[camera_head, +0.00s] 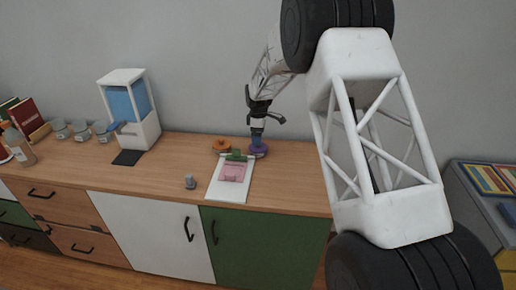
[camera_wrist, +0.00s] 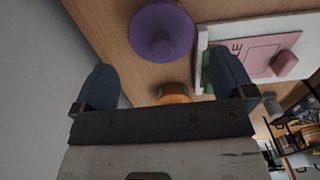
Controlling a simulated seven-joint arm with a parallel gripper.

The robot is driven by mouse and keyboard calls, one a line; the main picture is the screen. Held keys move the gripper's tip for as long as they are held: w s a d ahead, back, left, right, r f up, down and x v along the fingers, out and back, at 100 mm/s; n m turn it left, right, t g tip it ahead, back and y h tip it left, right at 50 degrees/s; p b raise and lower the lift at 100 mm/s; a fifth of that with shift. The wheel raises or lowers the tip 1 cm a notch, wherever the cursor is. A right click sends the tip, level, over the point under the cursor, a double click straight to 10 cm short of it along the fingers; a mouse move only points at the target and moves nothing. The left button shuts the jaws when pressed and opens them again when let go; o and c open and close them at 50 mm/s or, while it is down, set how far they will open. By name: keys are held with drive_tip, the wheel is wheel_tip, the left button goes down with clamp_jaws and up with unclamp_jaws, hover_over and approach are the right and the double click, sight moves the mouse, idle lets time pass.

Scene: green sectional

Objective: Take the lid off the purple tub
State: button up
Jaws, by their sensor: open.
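The purple tub (camera_head: 260,152) stands near the back of the wooden counter, below my gripper (camera_head: 257,138). In the wrist view its round purple lid (camera_wrist: 178,25) shows from above, with a knob in the middle; the lid hides the tub's body. My gripper (camera_wrist: 165,75) is open, its two dark blue fingers wide apart with nothing between them. In the wrist view the lid lies beyond the fingertips, toward the top of the picture. I cannot tell the exact gap between the fingers and the knob.
An orange-topped round item (camera_head: 221,146) stands left of the tub. A white clipboard (camera_head: 216,190) with a green clip and pink sheet lies in front. A small grey object (camera_head: 190,181) and a blue-and-white dispenser (camera_head: 122,103) are farther left. The wall is close behind.

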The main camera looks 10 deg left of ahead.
drive_tip(key=shift+s+f, duration=0.1)
drive_tip(key=shift+f, duration=2.5)
drive_tip(key=c, duration=0.7)
